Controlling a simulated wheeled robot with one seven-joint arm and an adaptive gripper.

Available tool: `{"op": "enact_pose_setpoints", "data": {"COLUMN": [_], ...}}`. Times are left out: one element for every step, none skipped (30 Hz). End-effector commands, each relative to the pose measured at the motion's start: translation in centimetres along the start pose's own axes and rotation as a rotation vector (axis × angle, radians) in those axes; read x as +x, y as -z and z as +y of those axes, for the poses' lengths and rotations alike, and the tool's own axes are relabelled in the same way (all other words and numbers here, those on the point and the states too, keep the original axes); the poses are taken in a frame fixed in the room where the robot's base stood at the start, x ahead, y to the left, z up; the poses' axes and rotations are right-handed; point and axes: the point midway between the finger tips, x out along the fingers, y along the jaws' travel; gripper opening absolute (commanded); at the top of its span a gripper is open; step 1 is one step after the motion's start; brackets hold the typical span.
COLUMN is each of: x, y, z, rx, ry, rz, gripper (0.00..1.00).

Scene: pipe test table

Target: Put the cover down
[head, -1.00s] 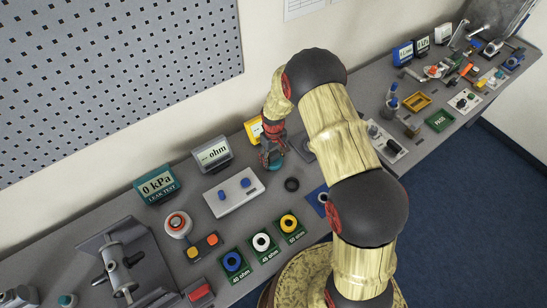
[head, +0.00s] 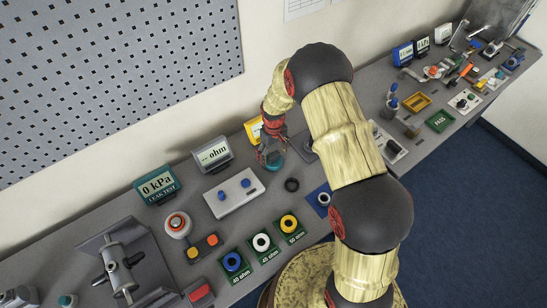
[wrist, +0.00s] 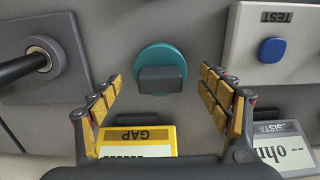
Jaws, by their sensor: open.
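The cover is a teal disc with a dark grey block handle on top. In the wrist view the cover (wrist: 144,56) lies on the grey table top, ahead of and between my fingers. My gripper (wrist: 160,80) is open, with one finger on each side of the handle and a clear gap to both. In the head view the cover (head: 274,162) shows just below my gripper (head: 270,150), partly hidden by the fingers. Nothing is held between the fingers.
The yellow gap display (head: 253,129) stands behind my gripper. The ohm display (head: 212,154) and grey test box (head: 234,194) with blue buttons are to the left. A black ring (head: 292,185) lies in front. A grey plate with a fitting (wrist: 45,62) is close beside the cover.

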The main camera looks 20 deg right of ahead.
Motion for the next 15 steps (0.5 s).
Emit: {"op": "enact_pose_setpoints", "data": {"x": [-1.3, -2.0, -2.8, -3.5, -4.0, -4.8, -5.4, -5.9, -6.6, -7.1, -7.5, -7.9, -8.2, -8.4, -8.7], "y": [0.2, 0.2, 0.2, 0.1, 0.1, 0.1, 0.1, 0.1, 0.1, 0.1, 0.1, 0.1, 0.1, 0.0, 0.0], "z": [0.1, 0.1, 0.1, 0.1, 0.0, 0.0, 0.0, 0.0, 0.0, 0.1, 0.0, 0.0, 0.0, 0.0, 0.0], "rx": [0.000, 0.000, 0.000, 0.000, 0.000, 0.000, 0.000, 0.000, 0.000, 0.000, 0.000, 0.000, 0.000, 0.000, 0.000], "ry": [-0.002, -0.002, -0.002, -0.002, -0.001, -0.001, -0.001, -0.001, -0.001, -0.001, -0.001, -0.001, -0.001, 0.000, 0.000], "rz": [0.006, 0.005, 0.006, 0.005, 0.003, 0.004, 0.004, 0.003, 0.004, 0.004, 0.004, 0.002, 0.002, 0.001, 0.001], "gripper": [0.77, 0.77, 0.77, 0.77, 0.77, 0.77, 0.77, 0.77, 0.77, 0.77, 0.77, 0.77, 0.77, 0.77, 0.77]}}
